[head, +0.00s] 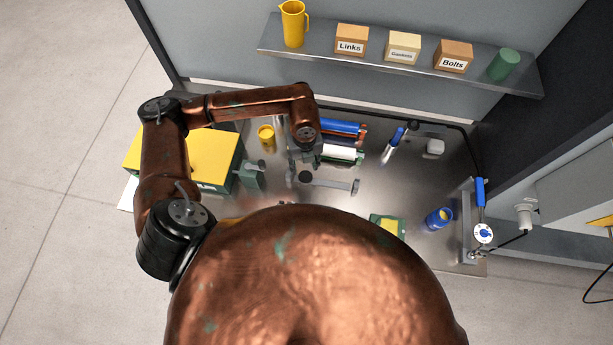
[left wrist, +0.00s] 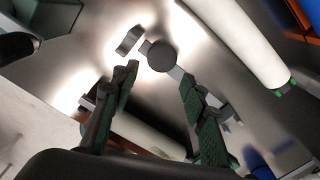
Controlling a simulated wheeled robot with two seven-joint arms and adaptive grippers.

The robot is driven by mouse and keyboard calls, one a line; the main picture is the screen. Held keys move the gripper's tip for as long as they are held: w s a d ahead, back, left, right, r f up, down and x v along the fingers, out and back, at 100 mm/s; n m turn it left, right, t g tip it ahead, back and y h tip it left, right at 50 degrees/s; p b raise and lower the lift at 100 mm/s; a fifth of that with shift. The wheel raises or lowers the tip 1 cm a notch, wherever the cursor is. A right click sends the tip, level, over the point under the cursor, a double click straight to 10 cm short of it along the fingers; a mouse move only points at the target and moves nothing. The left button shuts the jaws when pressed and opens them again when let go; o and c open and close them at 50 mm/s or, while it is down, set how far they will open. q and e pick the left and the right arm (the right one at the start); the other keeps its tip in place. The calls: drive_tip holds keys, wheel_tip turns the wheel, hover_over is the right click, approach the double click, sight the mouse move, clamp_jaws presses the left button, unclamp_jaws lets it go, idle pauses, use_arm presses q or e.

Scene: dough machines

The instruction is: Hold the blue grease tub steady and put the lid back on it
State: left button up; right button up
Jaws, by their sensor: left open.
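The blue tub (head: 434,220) stands upright at the right of the bench in the head view, with yellow showing inside its open top. I cannot identify its lid with certainty. A small dark disc (head: 305,177) lies by the grey fixture near my left gripper; it also shows in the left wrist view (left wrist: 161,56). My left gripper (head: 309,158) is well left of the tub, above the bench middle. In the left wrist view its fingers (left wrist: 160,103) are spread with nothing gripped. My right gripper is not in view; my copper body hides the near bench.
Blue and white rollers (head: 338,152) lie beside my left gripper. A yellow cup (head: 266,138) and yellow-topped machine (head: 205,157) stand left. A green-and-yellow block (head: 388,225) is left of the tub; a stand with a white-and-blue disc (head: 483,233) is right. The centre-right bench is mostly clear.

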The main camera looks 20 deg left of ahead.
sight(305, 176)
use_arm(q)
drive_tip(key=shift+f, duration=0.2)
wheel_tip(305, 176, down, 2)
drive_tip(key=shift+f, duration=0.1)
drive_tip(key=f+p, duration=0.1)
drive_tip(key=f, duration=0.3)
drive_tip(key=shift+w+f, duration=0.1)
drive_tip(key=shift+w, duration=0.1)
drive_tip(key=shift+f, duration=0.55)
drive_tip(key=shift+c, duration=0.3)
